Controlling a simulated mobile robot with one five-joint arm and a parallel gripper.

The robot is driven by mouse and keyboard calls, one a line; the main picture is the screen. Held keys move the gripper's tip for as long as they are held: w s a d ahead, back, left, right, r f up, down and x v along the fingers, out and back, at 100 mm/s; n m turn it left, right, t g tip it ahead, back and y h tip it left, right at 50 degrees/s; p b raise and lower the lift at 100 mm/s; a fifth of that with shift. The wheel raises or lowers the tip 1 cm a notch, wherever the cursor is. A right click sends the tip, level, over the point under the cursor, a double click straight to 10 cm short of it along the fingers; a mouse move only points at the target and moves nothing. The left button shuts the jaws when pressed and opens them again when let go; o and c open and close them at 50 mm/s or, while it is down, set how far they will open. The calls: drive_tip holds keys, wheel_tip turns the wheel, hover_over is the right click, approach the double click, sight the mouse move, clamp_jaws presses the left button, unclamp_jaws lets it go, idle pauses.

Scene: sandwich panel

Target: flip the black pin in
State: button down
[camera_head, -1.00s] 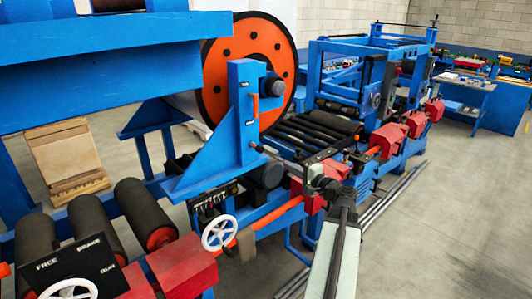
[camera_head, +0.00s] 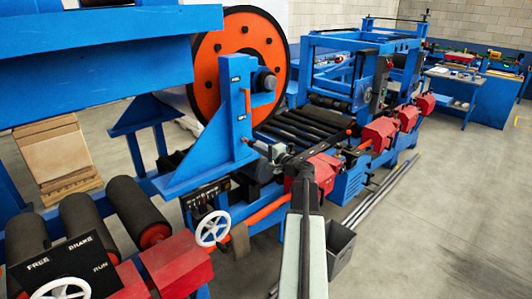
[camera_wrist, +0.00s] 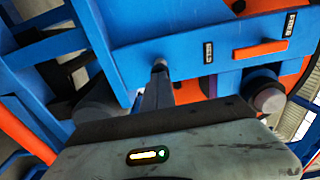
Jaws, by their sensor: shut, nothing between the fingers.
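The blue upright plate (camera_head: 240,130) stands in front of the orange disc, with two small labels and an orange lever (camera_head: 248,100). My gripper (camera_head: 264,148) is beside the plate's lower right part. In the wrist view my gripper (camera_wrist: 158,88) is shut and empty, its narrow dark fingers pointing at the plate (camera_wrist: 130,40). A small dark round pin end (camera_wrist: 160,66) shows at the fingertips, below and left of one label. I cannot tell whether the fingers touch it. The fingers hide the rest of it. The orange lever (camera_wrist: 260,49) lies to the right.
A large orange disc (camera_head: 212,70) is behind the plate. A dark round shaft end (camera_wrist: 269,98) sticks out right of my fingers. A red block (camera_head: 312,170) is near my arm; a white handwheel (camera_head: 212,229) is lower left. Floor at right (camera_head: 440,220) is clear.

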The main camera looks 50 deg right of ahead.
idle(0.3)
drive_tip(key=w, duration=0.3)
drive_tip(key=shift+d+r, duration=0.1)
drive_tip(key=shift+s, duration=0.1)
drive_tip(key=s+a, duration=0.1)
drive_tip(key=s, duration=1.3)
drive_tip(key=shift+a, duration=0.2)
drive_tip(key=shift+r, duration=0.1)
